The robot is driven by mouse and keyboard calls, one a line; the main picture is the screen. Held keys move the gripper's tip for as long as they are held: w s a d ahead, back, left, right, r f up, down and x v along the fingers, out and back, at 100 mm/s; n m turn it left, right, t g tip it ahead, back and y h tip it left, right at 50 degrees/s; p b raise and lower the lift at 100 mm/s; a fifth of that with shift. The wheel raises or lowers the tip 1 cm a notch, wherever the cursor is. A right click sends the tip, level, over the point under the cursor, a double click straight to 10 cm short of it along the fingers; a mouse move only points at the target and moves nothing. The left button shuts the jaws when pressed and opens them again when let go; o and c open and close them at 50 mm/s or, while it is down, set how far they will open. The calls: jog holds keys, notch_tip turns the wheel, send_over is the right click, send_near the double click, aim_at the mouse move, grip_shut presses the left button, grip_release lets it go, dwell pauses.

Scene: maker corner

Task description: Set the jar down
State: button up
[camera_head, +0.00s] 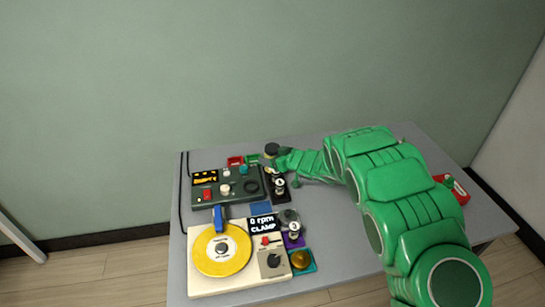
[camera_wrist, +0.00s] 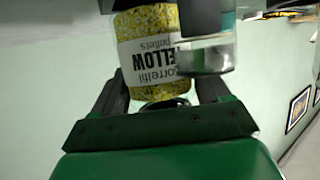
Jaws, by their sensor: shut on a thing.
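My gripper (camera_head: 283,160) is at the back of the grey table, at the far end of my green arm. In the wrist view my gripper (camera_wrist: 162,98) has its dark fingers on both sides of a clear jar (camera_wrist: 148,65) of yellow pellets. The jar's white label reads "YELLOW pellets" and appears upside down there. In the head view a dark round top (camera_head: 271,149) shows at the gripper; the rest of the jar is hidden or too small to make out. I cannot tell whether the jar touches the table.
A dark control panel (camera_head: 226,190) stands left of my gripper. Red (camera_head: 235,161) and green (camera_head: 252,159) pads lie behind it. A turntable with a yellow disc (camera_head: 221,250) is in front. A clear, partly teal object (camera_wrist: 206,50) overlaps the jar's view. Table (camera_head: 330,235) right of the devices is bare.

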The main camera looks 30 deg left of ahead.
jog(key=shift+f, duration=0.45)
jog(key=o, duration=1.4)
jog(key=shift+r, duration=0.45)
jog(key=shift+d+r, duration=0.15)
jog(key=shift+d, duration=0.1)
jog(key=v, duration=1.1)
jog(key=shift+s+d, duration=0.1)
jog(key=shift+d, duration=0.2)
